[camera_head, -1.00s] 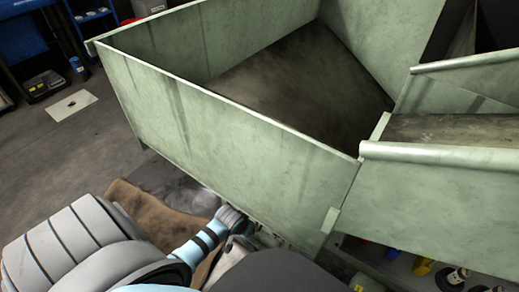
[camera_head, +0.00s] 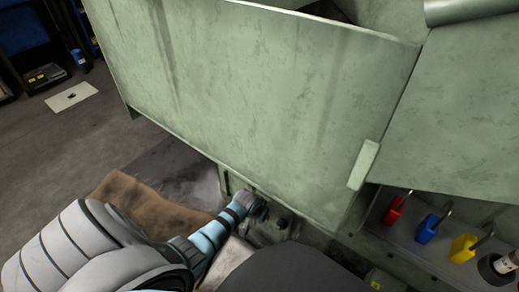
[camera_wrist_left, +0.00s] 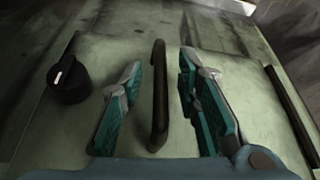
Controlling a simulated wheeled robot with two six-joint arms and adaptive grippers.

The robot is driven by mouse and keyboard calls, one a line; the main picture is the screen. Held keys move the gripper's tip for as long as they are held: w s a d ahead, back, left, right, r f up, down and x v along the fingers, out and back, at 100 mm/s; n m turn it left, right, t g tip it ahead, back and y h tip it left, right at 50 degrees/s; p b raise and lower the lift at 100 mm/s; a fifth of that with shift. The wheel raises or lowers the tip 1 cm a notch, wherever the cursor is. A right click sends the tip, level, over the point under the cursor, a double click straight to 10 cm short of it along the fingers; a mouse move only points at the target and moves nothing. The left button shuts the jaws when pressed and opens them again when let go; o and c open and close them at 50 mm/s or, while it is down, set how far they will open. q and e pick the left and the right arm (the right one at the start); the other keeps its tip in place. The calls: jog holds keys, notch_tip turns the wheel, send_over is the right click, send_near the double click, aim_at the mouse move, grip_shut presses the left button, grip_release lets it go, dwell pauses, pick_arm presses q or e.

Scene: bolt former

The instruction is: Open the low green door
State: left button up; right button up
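The low green door (camera_wrist_left: 115,52) fills the middle of the left wrist view. It bears an upright dark bar handle (camera_wrist_left: 159,100) and a black round knob (camera_wrist_left: 68,80) at its left. My left gripper (camera_wrist_left: 161,68) is open, with one teal-and-grey finger on each side of the handle. Gaps show between the fingers and the handle. In the head view my left arm reaches down beside the green machine, and the wrist (camera_head: 248,205) hides most of the gripper. The door's front is not clearly visible there. My right gripper is not in view.
A large green bin wall (camera_head: 260,100) stands above my left arm. Red (camera_head: 394,210), blue (camera_head: 428,228) and yellow (camera_head: 463,247) padlocks sit in the recess at right. A brown mat (camera_head: 140,205) lies on the floor at left. Another dark bar (camera_wrist_left: 290,112) is right of the handle.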

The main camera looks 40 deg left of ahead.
pick_arm(q)
grip_shut()
jog(key=shift+s, duration=0.2)
